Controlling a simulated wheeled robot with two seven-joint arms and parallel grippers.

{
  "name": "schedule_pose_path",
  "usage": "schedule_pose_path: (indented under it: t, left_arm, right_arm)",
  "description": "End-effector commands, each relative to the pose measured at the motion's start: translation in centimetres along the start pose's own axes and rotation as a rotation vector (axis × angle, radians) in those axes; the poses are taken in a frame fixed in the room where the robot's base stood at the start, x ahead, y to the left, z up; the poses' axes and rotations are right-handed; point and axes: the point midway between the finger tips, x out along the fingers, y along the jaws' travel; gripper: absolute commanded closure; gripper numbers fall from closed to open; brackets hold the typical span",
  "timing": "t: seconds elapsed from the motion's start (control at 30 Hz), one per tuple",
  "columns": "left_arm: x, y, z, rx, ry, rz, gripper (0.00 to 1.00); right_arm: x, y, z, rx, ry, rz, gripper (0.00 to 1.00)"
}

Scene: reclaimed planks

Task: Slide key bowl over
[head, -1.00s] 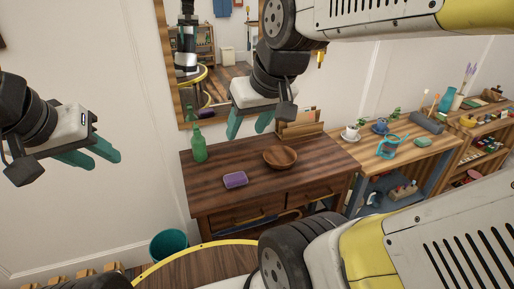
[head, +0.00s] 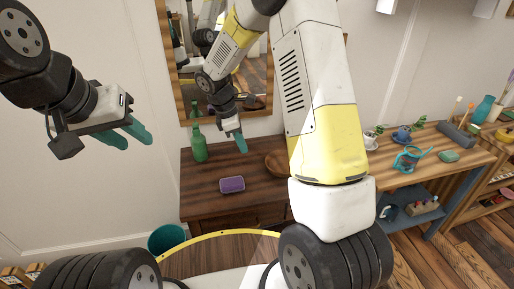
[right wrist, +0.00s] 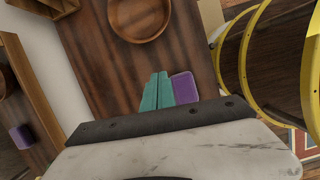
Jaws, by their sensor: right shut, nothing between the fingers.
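The key bowl, a round brown wooden bowl (head: 275,162), sits on the dark wooden table (head: 205,205); my right arm hides its right part in the head view. The bowl also shows at the top of the right wrist view (right wrist: 140,14), cut off by the edge. My right gripper (head: 241,144) points down over the table, left of the bowl and apart from it. Its teal fingers are together and empty in the right wrist view (right wrist: 157,92). My left gripper (head: 134,135) is in the air left of the table, fingers apart and empty.
A purple block-like item (head: 232,184) lies near the table's front, beside the right fingertips in the right wrist view (right wrist: 183,88). A green bottle (head: 199,148) stands at the back left. A mirror (head: 180,105) hangs behind. A teal bin (head: 166,239) stands below.

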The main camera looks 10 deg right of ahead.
Motion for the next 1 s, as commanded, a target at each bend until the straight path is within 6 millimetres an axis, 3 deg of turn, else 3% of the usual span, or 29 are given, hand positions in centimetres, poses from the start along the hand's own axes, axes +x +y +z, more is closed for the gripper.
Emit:
schedule_pose_path:
  t: [0.27, 0.6, 0.8, 1.0]
  left_arm:
    - [0.0, 0.0, 0.0, 0.000, 0.000, 0.000, 0.64]
    - [0.0, 0.0, 0.0, 0.000, 0.000, 0.000, 0.64]
    - [0.0, 0.0, 0.0, 0.000, 0.000, 0.000, 0.64]
    - [0.0, 0.0, 0.0, 0.000, 0.000, 0.000, 0.64]
  right_arm:
    - [3.4, 0.0, -0.1, -0.011, -0.004, -0.005, 1.00]
    - [10.6, -0.1, -0.1, -0.008, -0.003, -0.006, 1.00]
    - [11.0, 0.1, 2.8, -0.004, -0.002, -0.001, 1.00]
    - [11.3, 0.1, 3.7, -0.006, -0.002, -0.001, 1.00]
